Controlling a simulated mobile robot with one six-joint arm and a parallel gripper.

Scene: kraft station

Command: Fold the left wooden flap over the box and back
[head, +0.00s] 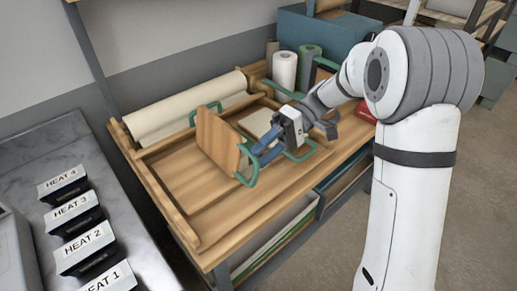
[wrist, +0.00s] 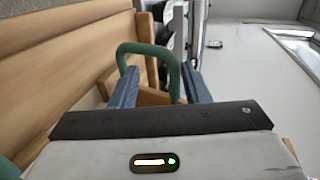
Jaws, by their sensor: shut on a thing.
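The left wooden flap (head: 216,139) stands steeply raised on the left side of the box (head: 259,121) in the head view. It has a green handle at its far edge (head: 205,108) and a green handle at its near edge (head: 247,176). My gripper (head: 257,157) is shut on the near handle, its blue fingers reaching in from the right. In the wrist view, the green handle (wrist: 148,48) rises between the two fingers of my gripper (wrist: 160,88). The box is partly hidden behind the flap and my gripper.
Another green handle (head: 300,153) sits right of the box, close under my wrist. A paper roll (head: 187,105) lies along the bench's back. Upright white (head: 284,71) and green (head: 309,66) rolls stand at the far end. The bench's front left is clear.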

